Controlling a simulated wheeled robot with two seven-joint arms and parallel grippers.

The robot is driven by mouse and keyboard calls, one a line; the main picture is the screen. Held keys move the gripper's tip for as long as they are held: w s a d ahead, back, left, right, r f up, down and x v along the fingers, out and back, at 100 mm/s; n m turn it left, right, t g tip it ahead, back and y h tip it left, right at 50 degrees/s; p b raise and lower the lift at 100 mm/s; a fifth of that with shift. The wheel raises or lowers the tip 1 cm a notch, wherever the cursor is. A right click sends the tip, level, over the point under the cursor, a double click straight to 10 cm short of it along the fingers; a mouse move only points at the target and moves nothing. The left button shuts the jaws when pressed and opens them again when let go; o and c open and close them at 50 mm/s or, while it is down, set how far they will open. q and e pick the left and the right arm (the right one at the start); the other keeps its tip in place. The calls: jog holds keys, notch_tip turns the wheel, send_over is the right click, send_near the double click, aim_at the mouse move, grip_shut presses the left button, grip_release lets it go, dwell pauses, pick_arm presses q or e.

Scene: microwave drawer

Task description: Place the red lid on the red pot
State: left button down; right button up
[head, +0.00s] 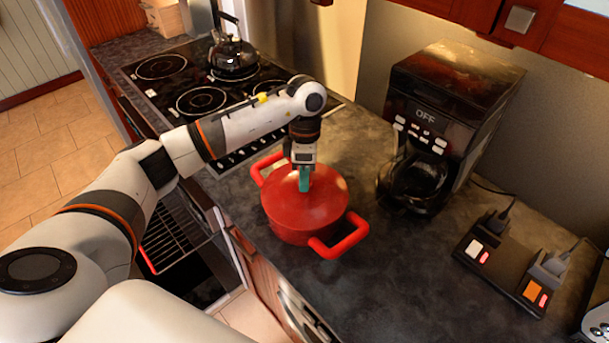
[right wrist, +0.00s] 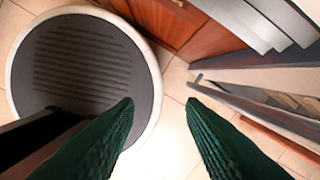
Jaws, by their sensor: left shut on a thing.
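The red pot (head: 285,232) stands on the dark countertop in the head view, with one handle toward the back left and one toward the front right. The red lid (head: 322,203) lies level over the pot's mouth. I see no clear gap between lid and pot, but cannot tell whether it is fully seated. My left gripper (head: 304,188) points down over the lid's middle, its green fingers shut on the lid's knob, which they hide. My right gripper (right wrist: 160,102) shows in the right wrist view, its green fingers apart and empty above the floor.
A black coffee maker (head: 450,115) stands right of the pot. Behind is a stove (head: 195,92) with a dark kettle (head: 232,58). A power strip (head: 505,265) with plugs lies at the right. An oven rack (head: 178,228) shows below the counter. Counter in front of the coffee maker is clear.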

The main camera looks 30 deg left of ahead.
pick_arm(q)
jog(key=c, duration=1.2)
grip_release()
jog(key=shift+c, duration=0.2)
jog(key=shift+r+p, duration=0.6)
jog(key=shift+p, duration=0.1)
jog(key=shift+w+r+b, duration=0.15)
jog(key=shift+r+b, duration=0.15)
jog(key=shift+b, duration=0.05)
notch_tip(320, 180, up, 11)
jog(key=w+a+b, duration=0.1)
jog(key=b, duration=0.1)
jog(key=shift+w+b, duration=0.4)
